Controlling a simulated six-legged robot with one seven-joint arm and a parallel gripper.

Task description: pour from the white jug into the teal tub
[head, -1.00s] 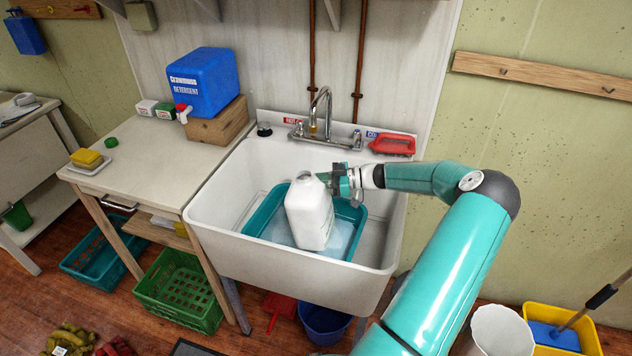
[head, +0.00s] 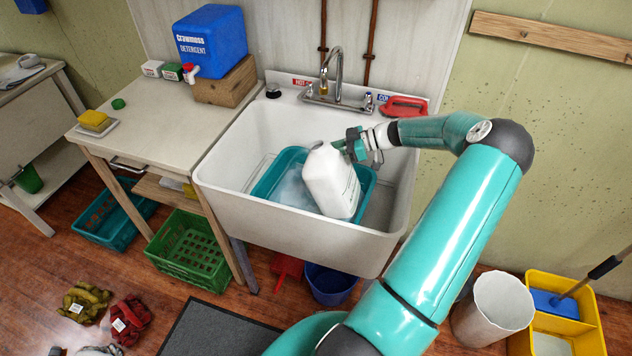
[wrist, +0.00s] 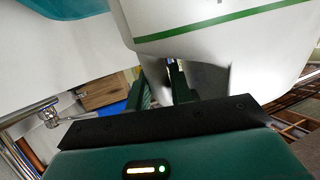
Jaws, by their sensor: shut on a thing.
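The white jug (head: 330,182) is in the middle of the head view, over the teal tub (head: 262,187) in the white sink. It leans with its top to the left, and no stream shows at its mouth. My gripper (head: 355,145) is shut on the jug near its top right side. In the wrist view, my gripper's dark green fingers (wrist: 160,88) meet the white jug (wrist: 215,45), which has a green stripe. A bit of the teal tub (wrist: 65,6) shows at the upper left. The tub holds something pale and cloudy; the jug hides its right part.
The sink (head: 290,236) has a faucet (head: 336,75) at its back and a red brush (head: 405,106) on its back right rim. A counter (head: 150,130) on the left bears a blue detergent container (head: 210,42) on a wooden block. A white bin (head: 495,308) stands at lower right.

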